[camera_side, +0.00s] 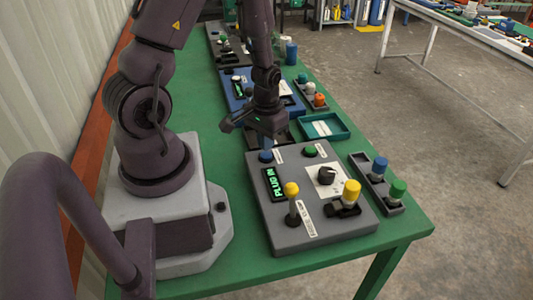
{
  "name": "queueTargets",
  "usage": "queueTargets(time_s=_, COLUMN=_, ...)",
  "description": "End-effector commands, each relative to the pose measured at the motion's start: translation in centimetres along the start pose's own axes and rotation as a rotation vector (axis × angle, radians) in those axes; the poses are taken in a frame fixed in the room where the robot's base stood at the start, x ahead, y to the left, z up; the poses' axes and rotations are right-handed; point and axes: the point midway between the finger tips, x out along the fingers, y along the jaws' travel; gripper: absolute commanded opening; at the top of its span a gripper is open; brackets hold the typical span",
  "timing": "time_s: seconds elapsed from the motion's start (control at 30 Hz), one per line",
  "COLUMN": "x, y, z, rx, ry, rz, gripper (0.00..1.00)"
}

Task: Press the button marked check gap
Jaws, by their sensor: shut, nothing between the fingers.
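A grey control box (330,230) lies on the green table. Its display (273,185) reads "PLUG IN". A blue button (266,156) and a green button (310,151) stand along its far edge, each beside a small white label. These labels are too small to read, so I cannot tell which is check gap. My gripper (268,144) is shut and empty, pointing down just above the blue button. I cannot tell whether its tips touch the button. The box also carries a yellow-topped lever (292,189), a black knob (327,175) and a yellow plug (351,193).
A dark holder with blue (379,167) and green (397,189) plugs stands right of the box. Bare table (400,225) shows at the near right.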

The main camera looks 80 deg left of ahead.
Motion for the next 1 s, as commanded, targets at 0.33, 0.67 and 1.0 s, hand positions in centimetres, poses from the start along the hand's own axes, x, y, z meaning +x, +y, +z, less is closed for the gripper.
queueTargets(time_s=0.33, x=0.3, y=0.0, z=0.0, rx=0.000, ry=-0.001, rz=0.000, gripper=0.00)
queueTargets(time_s=0.67, x=1.0, y=0.0, z=0.0, rx=0.000, ry=0.000, rz=0.000, gripper=0.00)
queueTargets(time_s=1.0, x=1.7, y=0.0, z=0.0, rx=0.000, ry=-0.001, rz=0.000, gripper=0.00)
